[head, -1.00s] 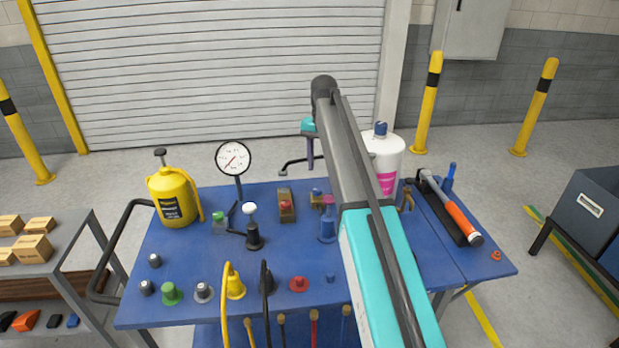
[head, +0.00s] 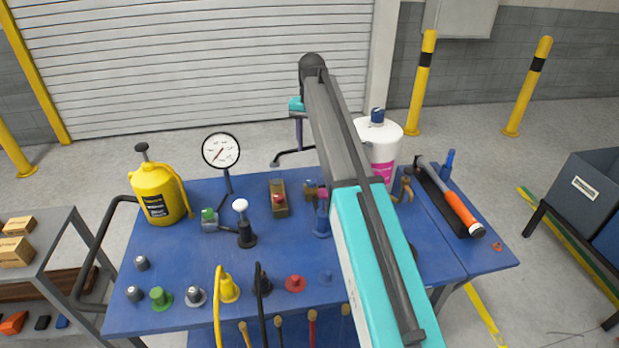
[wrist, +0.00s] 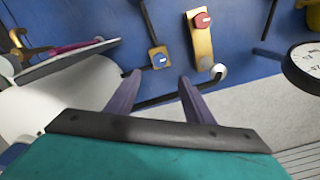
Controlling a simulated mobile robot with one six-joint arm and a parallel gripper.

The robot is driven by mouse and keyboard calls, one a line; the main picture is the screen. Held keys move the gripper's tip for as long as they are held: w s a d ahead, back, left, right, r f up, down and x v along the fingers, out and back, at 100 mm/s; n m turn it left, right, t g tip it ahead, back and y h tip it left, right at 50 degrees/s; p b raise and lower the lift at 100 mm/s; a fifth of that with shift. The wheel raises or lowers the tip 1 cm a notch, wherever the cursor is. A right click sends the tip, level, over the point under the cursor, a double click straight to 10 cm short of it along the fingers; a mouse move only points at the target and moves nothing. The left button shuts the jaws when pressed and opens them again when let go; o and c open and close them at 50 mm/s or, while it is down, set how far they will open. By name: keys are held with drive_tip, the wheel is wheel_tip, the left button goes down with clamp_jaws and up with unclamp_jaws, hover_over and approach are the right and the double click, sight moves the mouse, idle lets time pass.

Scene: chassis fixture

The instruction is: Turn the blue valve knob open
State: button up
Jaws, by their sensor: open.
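In the head view a small brass-coloured piece (head: 311,190) stands at that spot, partly hidden by my arm. My gripper (wrist: 160,78) is open with nothing between its purple fingers.
A brass block with a red knob (wrist: 203,22) is beside the blue fitting.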

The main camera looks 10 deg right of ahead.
sight(311, 181)
drive_tip(key=shift+f+p, duration=2.35)
drive_tip(key=shift+f, duration=4.5)
drive_tip(key=c, duration=1)
